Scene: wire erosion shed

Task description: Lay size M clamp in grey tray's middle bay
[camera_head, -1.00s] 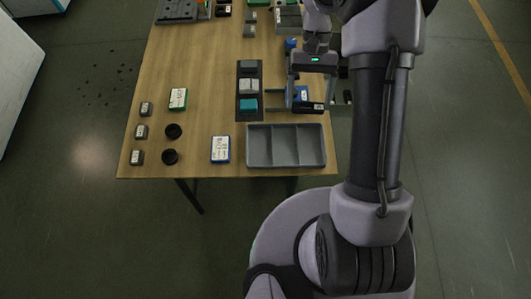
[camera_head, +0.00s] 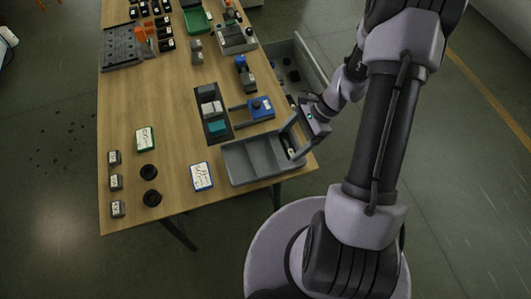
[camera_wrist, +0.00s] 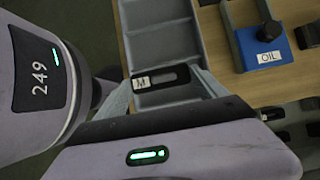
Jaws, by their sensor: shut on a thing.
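The size M clamp (camera_wrist: 163,77) is a dark bar with a white label marked M, in the wrist view. My gripper (camera_wrist: 165,80) is shut on it, one finger at each end. In the head view my gripper (camera_head: 292,148) holds the clamp over the right end of the grey tray (camera_head: 227,166). The tray has three bays side by side and no clamp shows in its left or middle bay. It also shows below the clamp in the wrist view (camera_wrist: 158,12). Whether the clamp touches the tray is unclear.
A blue block labelled OIL (camera_wrist: 266,50) with a dark knob sits behind the tray; the head view shows it too (camera_head: 261,108). A white-labelled blue box (camera_head: 201,176) lies left of the tray. A dark strip (camera_head: 213,131) holds several blocks. An open grey drawer or bin (camera_head: 300,65) is behind.

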